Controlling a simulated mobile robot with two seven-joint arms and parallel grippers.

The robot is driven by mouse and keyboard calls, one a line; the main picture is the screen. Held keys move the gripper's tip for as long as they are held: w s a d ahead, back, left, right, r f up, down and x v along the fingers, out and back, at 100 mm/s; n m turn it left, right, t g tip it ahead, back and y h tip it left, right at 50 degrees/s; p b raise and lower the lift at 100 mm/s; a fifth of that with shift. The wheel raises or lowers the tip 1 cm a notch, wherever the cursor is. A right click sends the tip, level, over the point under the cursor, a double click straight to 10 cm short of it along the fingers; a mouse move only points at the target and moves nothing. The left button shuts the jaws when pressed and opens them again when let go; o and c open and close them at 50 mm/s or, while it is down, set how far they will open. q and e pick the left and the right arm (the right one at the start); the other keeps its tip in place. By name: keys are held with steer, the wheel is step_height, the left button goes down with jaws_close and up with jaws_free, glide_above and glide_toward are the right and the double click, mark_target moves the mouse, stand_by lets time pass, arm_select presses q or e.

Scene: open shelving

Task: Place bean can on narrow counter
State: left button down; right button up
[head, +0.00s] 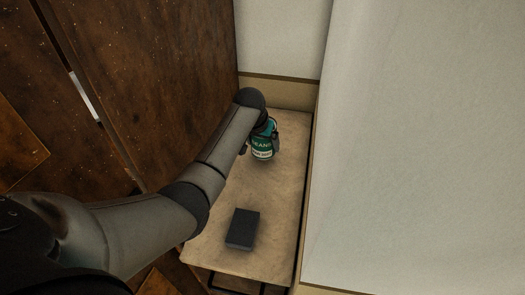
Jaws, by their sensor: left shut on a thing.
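The bean can (263,148) is teal with a pale label reading "BEANS". It shows past the end of my left arm, over the far half of the narrow counter (279,187). My left gripper (260,143) is shut on the can, with dark fingers at its sides. The can looks roughly upright. I cannot tell whether its base touches the counter top or is a little above it. The counter has a light tan top and dark thin legs. My right gripper is not in view.
A dark box-shaped block (243,228) lies on the near part of the counter. A tall rusty brown panel (150,75) stands along the left side. A white wall (420,130) closes off the right. The counter between can and block is clear.

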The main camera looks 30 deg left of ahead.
mark_target(259, 139)
arm_select(q)
steer(key=shift+w+f+b, duration=0.1)
steer(key=shift+f+b, duration=0.2)
steer(key=shift+f, duration=1.1)
steer(key=shift+f, duration=0.15)
jaws_free()
steer(key=shift+s+r, duration=0.2)
steer(key=shift+r, duration=0.25)
steer(key=p+v, duration=0.3)
steer(key=v, duration=0.7)
steer(key=shift+s+r+p, duration=0.25)
steer(key=shift+r+p, duration=0.1)
steer(key=shift+r, duration=0.25)
